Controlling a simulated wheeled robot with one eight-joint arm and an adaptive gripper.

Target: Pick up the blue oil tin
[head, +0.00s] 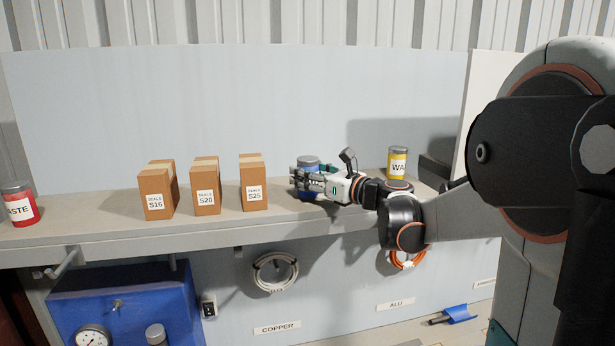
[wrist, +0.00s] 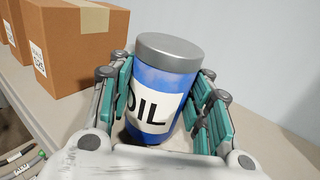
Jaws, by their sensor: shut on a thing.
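The blue oil tin (wrist: 165,75) has a grey lid and a white label reading OIL. In the wrist view it stands between the two teal-padded fingers of my gripper (wrist: 160,108), which is shut on it. It looks slightly tilted in that view. In the head view the tin (head: 308,161) is on the shelf to the right of the boxes, partly hidden behind my gripper (head: 308,182). I cannot tell whether its base touches the shelf.
The shelf (head: 110,232) holds cardboard boxes S16 (head: 156,190), S20 (head: 205,187) and S25 (head: 253,183), a red tin (head: 18,204) at far left and a yellow tin (head: 397,163) at right. A pale wall panel (head: 230,100) stands behind. Cable coils hang below.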

